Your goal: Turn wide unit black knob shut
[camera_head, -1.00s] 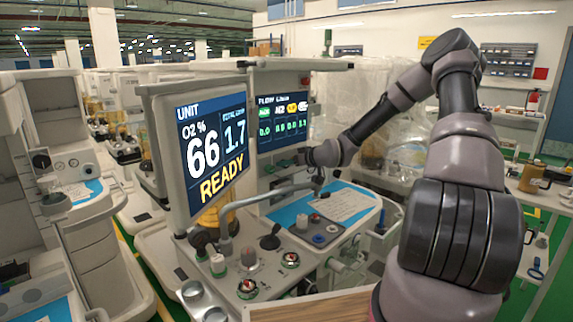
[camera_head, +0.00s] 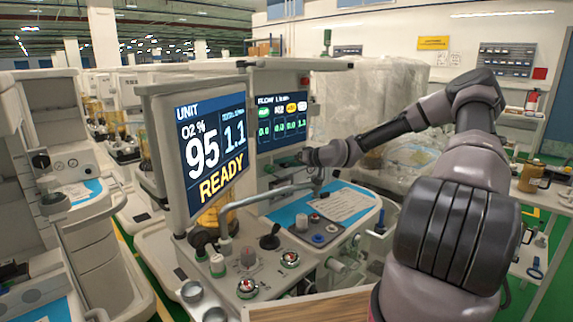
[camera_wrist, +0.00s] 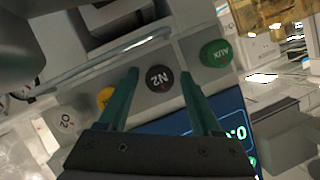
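The wide unit (camera_head: 300,262) fills the middle of the head view. Its black N2 knob (camera_wrist: 160,78) shows in the wrist view, facing the camera. My gripper (camera_wrist: 159,74) is open, with one finger on each side of the black knob. Its fingers appear apart from the knob, though exact contact and depth cannot be told. In the head view my gripper is near the base of the flow screen (camera_head: 283,117), mostly hidden by the wrist. The main screen (camera_head: 211,150) reads O2 95, total 1.1 and READY. The flow screen's N2 value appears to be 0.0.
A green AUX knob (camera_wrist: 215,53) sits right of the black knob. A yellow knob (camera_wrist: 104,96) and a white O2 knob (camera_wrist: 63,120) sit to its left. A grey rail (camera_wrist: 105,60) runs close above the knobs.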

